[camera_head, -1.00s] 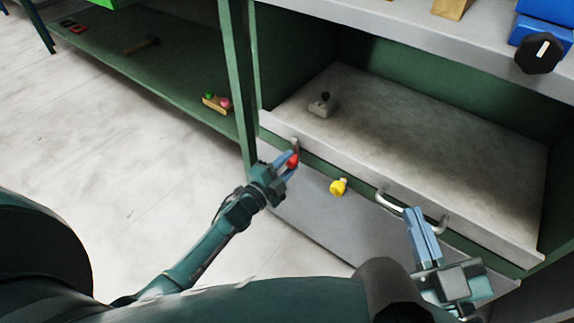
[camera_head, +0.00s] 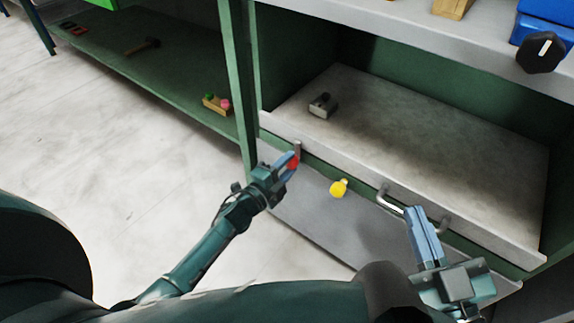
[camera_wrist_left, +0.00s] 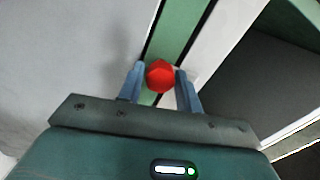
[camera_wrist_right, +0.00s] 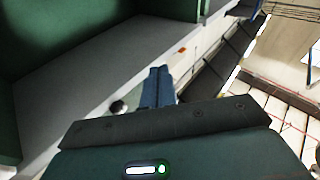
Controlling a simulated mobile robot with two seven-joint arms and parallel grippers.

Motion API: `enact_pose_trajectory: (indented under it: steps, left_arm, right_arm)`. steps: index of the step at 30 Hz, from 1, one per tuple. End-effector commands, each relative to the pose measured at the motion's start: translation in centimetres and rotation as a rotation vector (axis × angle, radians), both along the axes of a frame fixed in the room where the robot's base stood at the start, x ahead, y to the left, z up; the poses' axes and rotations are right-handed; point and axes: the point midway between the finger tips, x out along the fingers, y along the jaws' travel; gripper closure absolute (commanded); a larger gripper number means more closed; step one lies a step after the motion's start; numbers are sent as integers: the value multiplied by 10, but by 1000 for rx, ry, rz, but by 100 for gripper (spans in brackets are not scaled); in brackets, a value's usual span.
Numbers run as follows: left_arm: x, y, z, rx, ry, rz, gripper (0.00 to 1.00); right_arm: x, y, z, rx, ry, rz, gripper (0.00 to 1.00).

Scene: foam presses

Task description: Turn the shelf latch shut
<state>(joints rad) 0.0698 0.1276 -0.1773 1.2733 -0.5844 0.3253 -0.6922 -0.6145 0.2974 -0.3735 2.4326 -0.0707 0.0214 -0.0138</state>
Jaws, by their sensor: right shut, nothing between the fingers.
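The shelf latch has a red knob (camera_head: 294,162) and a narrow metal plate (camera_head: 297,148), which stands nearly upright at the front left of the grey shelf (camera_head: 430,135). My left gripper (camera_head: 286,162) is at the latch. In the left wrist view the red knob (camera_wrist_left: 160,76) sits between its two fingers, which appear to press on both sides of it. My right gripper (camera_head: 418,212) is shut and empty, just in front of the metal handle (camera_head: 392,204) on the shelf front. Its closed fingers show in the right wrist view (camera_wrist_right: 157,72).
A yellow knob (camera_head: 339,188) is on the front, right of the latch. A small grey block with a dark knob (camera_head: 323,106) stands on the shelf. A green lower shelf (camera_head: 165,75) at left holds a hammer (camera_head: 142,45) and a wooden block (camera_head: 217,105). The floor at left is clear.

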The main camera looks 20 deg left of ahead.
Motion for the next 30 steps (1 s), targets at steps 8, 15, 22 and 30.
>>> enact_pose_trajectory:
  steps: [8, 15, 22, 30]
  left_arm:
    - [0, 0, 0, -1, -1, 0, 48]
    - [-4, 1, 1, -2, 1, 0, 48]
    - [-40, 14, 2, -3, 4, 0, 48]
    - [-96, 35, 2, -2, 4, 1, 48]
  right_arm:
    - [0, 0, -1, -1, 2, 0, 100]
    - [0, 0, -1, -5, 5, 0, 100]
    - [0, -1, 7, -36, -6, -9, 100]
    - [-1, -6, 1, -87, 10, -32, 100]
